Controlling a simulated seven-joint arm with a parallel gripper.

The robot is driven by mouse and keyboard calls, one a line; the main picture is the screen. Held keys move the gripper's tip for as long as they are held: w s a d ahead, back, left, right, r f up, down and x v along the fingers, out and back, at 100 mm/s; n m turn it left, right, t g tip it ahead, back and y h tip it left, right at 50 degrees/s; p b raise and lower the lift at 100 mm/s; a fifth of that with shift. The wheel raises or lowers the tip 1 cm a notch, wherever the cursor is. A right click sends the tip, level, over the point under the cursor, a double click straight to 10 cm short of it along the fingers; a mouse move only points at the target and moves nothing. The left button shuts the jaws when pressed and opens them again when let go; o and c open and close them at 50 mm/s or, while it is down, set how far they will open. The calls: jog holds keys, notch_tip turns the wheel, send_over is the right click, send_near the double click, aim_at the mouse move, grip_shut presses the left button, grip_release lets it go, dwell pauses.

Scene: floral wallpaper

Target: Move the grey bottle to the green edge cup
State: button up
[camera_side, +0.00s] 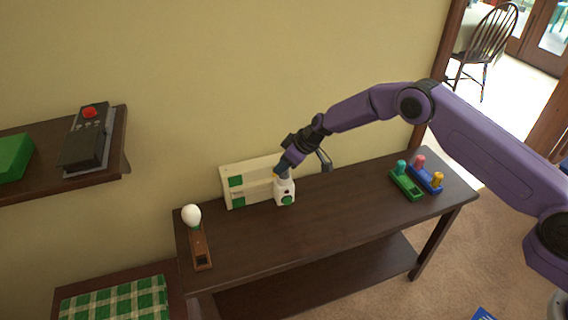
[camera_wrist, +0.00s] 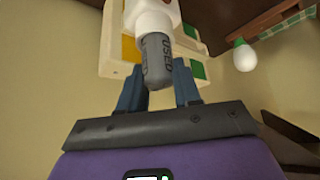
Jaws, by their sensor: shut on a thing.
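The grey bottle (camera_wrist: 156,60), printed "USED", sits between the two blue fingers of my gripper (camera_wrist: 160,88) in the wrist view. Its far end meets a white round-mouthed holder (camera_wrist: 148,18); I cannot tell how deep it sits in it. In the side view my gripper (camera_side: 283,171) points down at the white holder (camera_side: 285,193), which has a green disc on its front. The bottle is mostly hidden there by the fingers. No cup is clearly marked by a green edge; the green disc and green squares on the cream rack (camera_side: 262,167) are the green marks near my gripper.
A brown stand with a white bulb (camera_side: 191,215) is at the table's left end. Green (camera_side: 407,186) and blue (camera_side: 428,180) blocks with coloured pegs are at the right end. The dark table (camera_side: 330,215) is clear between. A wall shelf (camera_side: 112,140) holds a red-button device (camera_side: 88,138).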

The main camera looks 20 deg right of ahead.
jog(key=shift+r, duration=0.15)
jog(key=shift+r, duration=2.25)
dwell(1.2)
jog(key=s+d+f+n+g, duration=0.1)
jog(key=s+d+f+n, duration=0.1)
jog(key=d, duration=1.2)
jog(key=s+d+f+n+g+y, duration=0.1)
jog(key=s+d, duration=0.4)
jog(key=d, duration=1)
jog(key=s+d+f+n, duration=0.2)
jog(key=s+d+f, duration=0.2)
jog(key=d, duration=1.1)
jog(key=shift+s+f+n+g+y, duration=0.2)
jog(key=shift+s+n+g+y, duration=0.05)
jog(key=shift+n+g+y, duration=0.15)
jog(key=shift+f, duration=2.9)
